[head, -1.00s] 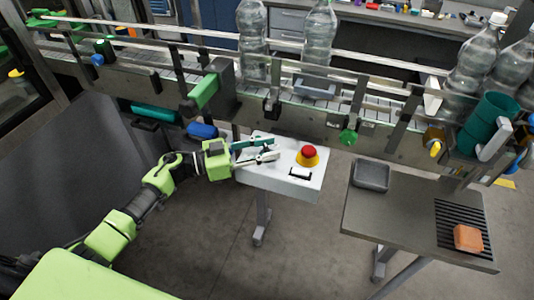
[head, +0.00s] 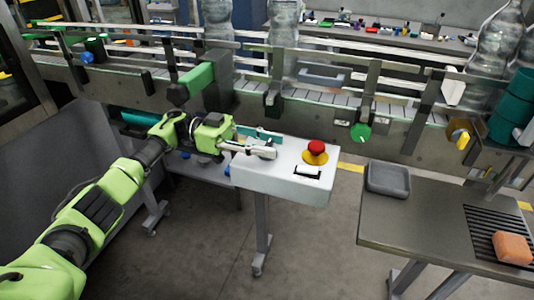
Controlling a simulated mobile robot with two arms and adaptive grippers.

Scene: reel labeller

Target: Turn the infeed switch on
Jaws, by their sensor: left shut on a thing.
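The white control box (head: 262,181) stands on a grey post in front of the conveyor. My left gripper (head: 270,146) reaches in from the left, low over the left part of the box top. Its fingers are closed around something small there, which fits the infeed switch. The fingers hide the switch, so I cannot see which way it points. My right gripper is out of view.
The conveyor (head: 325,97) with rails and large clear bottles runs behind the box. A green knob (head: 361,133) and a yellow knob (head: 461,139) sit on its side. To the right, a grey table (head: 420,220) holds a dark tray (head: 388,179) and an orange-brown block (head: 513,248).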

